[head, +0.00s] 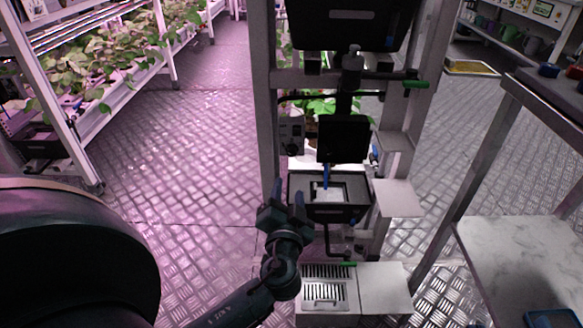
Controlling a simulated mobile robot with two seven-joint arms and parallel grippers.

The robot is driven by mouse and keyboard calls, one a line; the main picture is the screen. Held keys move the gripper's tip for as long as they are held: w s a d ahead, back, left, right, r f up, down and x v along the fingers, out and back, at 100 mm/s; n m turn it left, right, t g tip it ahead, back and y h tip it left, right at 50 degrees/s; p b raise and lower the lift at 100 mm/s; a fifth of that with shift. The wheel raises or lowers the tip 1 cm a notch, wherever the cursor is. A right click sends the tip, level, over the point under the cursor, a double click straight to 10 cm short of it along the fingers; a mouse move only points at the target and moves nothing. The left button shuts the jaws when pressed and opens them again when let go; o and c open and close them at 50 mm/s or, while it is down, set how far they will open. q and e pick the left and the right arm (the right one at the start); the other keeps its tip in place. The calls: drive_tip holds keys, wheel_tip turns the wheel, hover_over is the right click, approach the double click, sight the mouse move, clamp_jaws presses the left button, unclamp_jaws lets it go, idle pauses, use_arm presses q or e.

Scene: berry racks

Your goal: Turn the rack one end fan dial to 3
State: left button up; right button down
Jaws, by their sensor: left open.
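A small grey control box (291,132) is fixed to the rack end, just right of the tall grey post. It has a dark round knob (293,149) low on its face, which may be the fan dial; its pointer and numbers are too small to read. My left gripper (289,196) is below the box in the picture, pointing up, with its two blue-tipped fingers apart and nothing between them. It is clear of the knob in the picture. My right gripper is not in view.
A black tray with a white insert (329,210) sits right of my left gripper. A black panel (343,138) hangs above it. A grey vented box (327,292) stands below. A marble-topped bench (520,255) is at right. The metal floor at left is clear.

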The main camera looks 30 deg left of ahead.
sight(292, 154)
use_arm(q)
drive_tip(key=b+x, duration=0.1)
drive_tip(key=x, duration=1.1)
drive_tip(key=shift+w+a, duration=0.1)
drive_tip(key=shift+w, duration=0.1)
clamp_jaws()
